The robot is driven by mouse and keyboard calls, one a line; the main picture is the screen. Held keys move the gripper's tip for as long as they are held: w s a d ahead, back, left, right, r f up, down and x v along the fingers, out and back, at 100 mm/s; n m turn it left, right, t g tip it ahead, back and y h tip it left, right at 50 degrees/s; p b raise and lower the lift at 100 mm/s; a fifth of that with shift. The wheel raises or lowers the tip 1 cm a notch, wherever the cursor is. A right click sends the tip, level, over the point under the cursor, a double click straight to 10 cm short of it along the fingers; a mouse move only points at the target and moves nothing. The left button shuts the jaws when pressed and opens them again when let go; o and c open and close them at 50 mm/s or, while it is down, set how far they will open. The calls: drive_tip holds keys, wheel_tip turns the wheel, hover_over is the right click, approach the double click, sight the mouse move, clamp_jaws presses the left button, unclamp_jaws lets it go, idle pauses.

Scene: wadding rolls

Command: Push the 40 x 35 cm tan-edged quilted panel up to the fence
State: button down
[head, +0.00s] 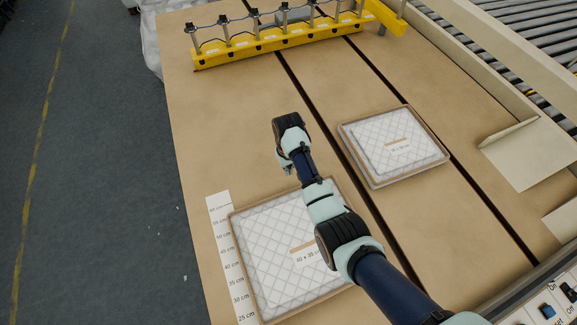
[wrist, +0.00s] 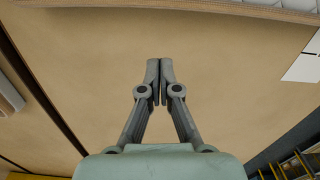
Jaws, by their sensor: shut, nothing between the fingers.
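The tan-edged quilted panel (head: 275,235) lies flat on the tan table in the lower middle of the head view, its label reading about 40 x 35. My arm covers part of its right side. Its tan edge (wrist: 250,14) runs along the top of the wrist view. The yellow fence (head: 280,41), with posts along it, stands at the far end of the table, well apart from the panel. My gripper (wrist: 160,64) is shut and empty over bare table, between the panel and the fence. In the head view the gripper (head: 287,168) is small and partly hidden.
A smaller quilted panel (head: 390,140) lies to the right, across a dark slot. A white length scale (head: 228,250) lies along the panel's left side. Table between panel and fence is clear. A roller conveyor (head: 530,30) and a switch box (head: 550,305) stand at the right.

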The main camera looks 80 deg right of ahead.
sight(289, 180)
wheel_tip(289, 180, down, 5)
drive_tip(key=shift+s+a+f+b, duration=0.15)
drive_tip(key=shift+f+b, duration=0.05)
drive_tip(key=shift+b, duration=0.2)
drive_tip(key=shift+s+a+r+p, duration=0.2)
drive_tip(key=shift+s+a+p, duration=0.4)
drive_tip(key=shift+s+a, duration=0.55)
drive_tip(key=shift+a, duration=0.2)
